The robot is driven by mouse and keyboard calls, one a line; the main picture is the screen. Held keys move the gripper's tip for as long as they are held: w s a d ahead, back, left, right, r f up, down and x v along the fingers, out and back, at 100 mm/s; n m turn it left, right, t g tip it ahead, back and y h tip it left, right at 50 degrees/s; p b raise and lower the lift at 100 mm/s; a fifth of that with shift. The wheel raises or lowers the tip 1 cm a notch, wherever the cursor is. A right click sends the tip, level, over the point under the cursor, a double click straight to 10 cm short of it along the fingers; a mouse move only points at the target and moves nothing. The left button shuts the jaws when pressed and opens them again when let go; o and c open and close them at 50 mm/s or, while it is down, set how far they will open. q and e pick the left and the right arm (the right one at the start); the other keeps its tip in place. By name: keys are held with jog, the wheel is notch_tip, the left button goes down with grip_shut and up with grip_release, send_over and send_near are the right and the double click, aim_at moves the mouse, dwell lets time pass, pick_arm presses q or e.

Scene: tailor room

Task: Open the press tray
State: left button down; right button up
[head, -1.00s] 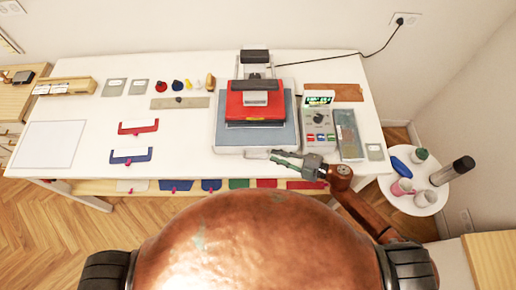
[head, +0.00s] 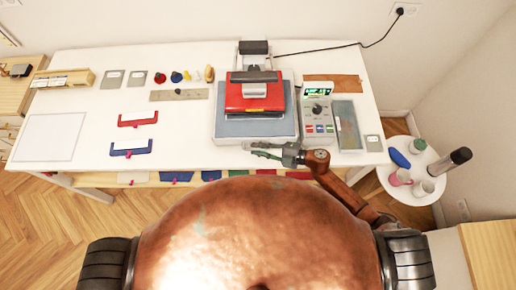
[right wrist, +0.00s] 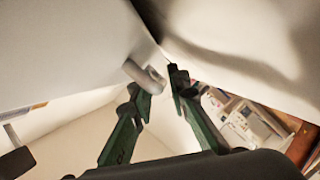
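The heat press (head: 262,92) stands at the back right of the white table, with a red upper plate. Beneath it is the tray with a grey-blue pad (head: 232,127) on a white base. My right gripper (head: 251,149) is at the press's front edge, low and close to the base. In the right wrist view its green fingers (right wrist: 163,82) are apart. A small grey loop-shaped handle (right wrist: 143,74) sticks out from a pale surface by the left fingertip; I cannot tell if they touch. My left gripper is not in view.
A control box (head: 318,118) with a green display stands right of the press, beside a grey tray (head: 347,125). A red clip (head: 138,119) and a blue clip (head: 131,149) lie to the left. A round side table (head: 412,183) holds cups and bottles.

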jog(key=shift+c, duration=0.5)
grip_shut()
